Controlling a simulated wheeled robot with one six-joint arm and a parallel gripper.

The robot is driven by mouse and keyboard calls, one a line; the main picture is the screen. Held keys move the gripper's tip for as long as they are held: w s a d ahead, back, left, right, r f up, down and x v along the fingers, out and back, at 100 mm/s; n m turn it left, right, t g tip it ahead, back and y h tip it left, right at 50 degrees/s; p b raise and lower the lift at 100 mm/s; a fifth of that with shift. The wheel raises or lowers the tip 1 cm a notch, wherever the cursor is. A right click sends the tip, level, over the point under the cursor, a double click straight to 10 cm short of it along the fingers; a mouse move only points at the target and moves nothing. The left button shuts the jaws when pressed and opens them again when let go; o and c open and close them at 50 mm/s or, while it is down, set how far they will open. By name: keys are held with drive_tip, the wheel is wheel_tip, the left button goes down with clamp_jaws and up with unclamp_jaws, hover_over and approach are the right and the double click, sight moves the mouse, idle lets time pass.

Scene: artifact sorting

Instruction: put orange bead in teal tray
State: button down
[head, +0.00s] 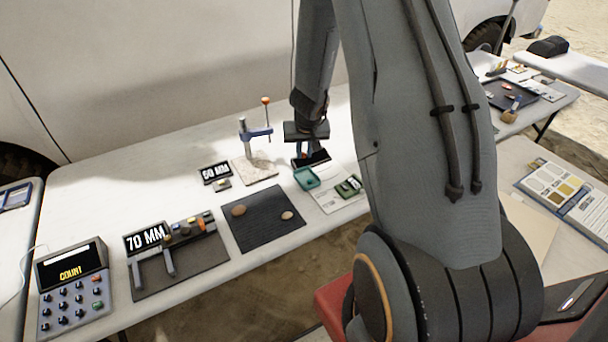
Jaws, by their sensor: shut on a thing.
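The small teal tray (306,179) lies on the white table, just below and in front of my gripper in the head view. My gripper (305,151) points down above the table, behind the tray's far edge. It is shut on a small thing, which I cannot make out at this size. I cannot identify a loose orange bead with certainty. An orange ball (265,100) tops the thin rod of a blue-and-grey stand. Small orange and yellow pieces (191,224) sit on the gauge by the 70 MM sign.
The stand (255,134) rises left of my gripper. The table's back left is clear.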

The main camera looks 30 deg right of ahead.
sight(304, 176)
drive_tip(key=shift+f+b, duration=4.15)
drive_tip(key=shift+b, duration=1.15)
drive_tip(key=shift+f, duration=0.1)
drive_tip(key=c, duration=2.1)
unclamp_jaws()
drive_tip(key=shift+o, duration=0.6)
